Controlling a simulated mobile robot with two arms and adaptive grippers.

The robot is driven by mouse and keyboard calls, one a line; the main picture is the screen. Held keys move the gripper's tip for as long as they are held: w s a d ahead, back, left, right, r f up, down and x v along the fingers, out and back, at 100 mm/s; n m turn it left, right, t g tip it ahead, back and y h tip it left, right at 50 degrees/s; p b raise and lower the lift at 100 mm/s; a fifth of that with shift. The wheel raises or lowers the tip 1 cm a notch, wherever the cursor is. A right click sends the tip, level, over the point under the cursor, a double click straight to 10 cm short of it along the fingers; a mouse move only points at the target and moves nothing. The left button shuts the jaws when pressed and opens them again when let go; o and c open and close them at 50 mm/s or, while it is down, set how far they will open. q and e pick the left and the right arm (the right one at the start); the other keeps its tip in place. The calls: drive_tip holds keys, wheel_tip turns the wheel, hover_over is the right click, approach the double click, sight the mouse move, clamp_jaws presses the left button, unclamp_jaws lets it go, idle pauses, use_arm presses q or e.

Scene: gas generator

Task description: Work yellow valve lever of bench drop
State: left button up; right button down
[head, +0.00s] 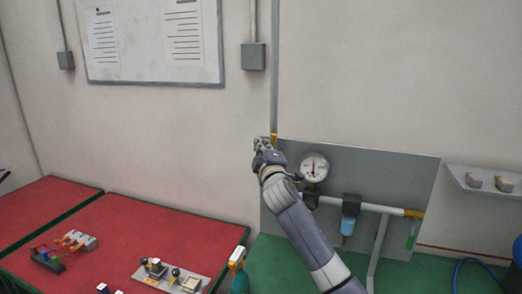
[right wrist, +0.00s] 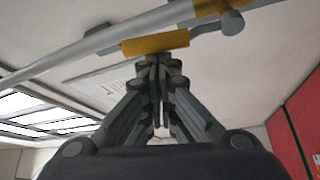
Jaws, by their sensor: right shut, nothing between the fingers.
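The yellow valve lever (right wrist: 155,43) shows in the right wrist view as a short yellow bar just beyond my fingertips. It lies beside a grey pipe (right wrist: 110,38) that crosses the picture. In the head view only a small yellow piece (head: 274,137) shows, on the vertical wall pipe (head: 275,80). My right gripper (head: 263,143) is raised in front of the wall by this piece. Its fingers (right wrist: 157,60) are together and empty, with the tips close to the lever; I cannot tell whether they touch. My left gripper is out of view.
A grey panel (head: 360,165) beside my arm carries a round gauge (head: 314,168), a blue-bowled filter (head: 348,226) and a green handle (head: 411,242). A red-topped bench (head: 160,229) with small parts stands left. A whiteboard (head: 150,60) hangs above it.

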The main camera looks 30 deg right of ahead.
drive_tip(key=s+d+f+m+h+b, duration=0.5)
drive_tip(key=m+b, duration=0.8)
drive_tip(key=b, duration=1.1)
drive_tip(key=shift+s+f+h, duration=0.3)
drive_tip(key=shift+s+h, duration=0.25)
drive_tip(key=shift+h, duration=0.65)
drive_tip(key=shift+d, duration=0.1)
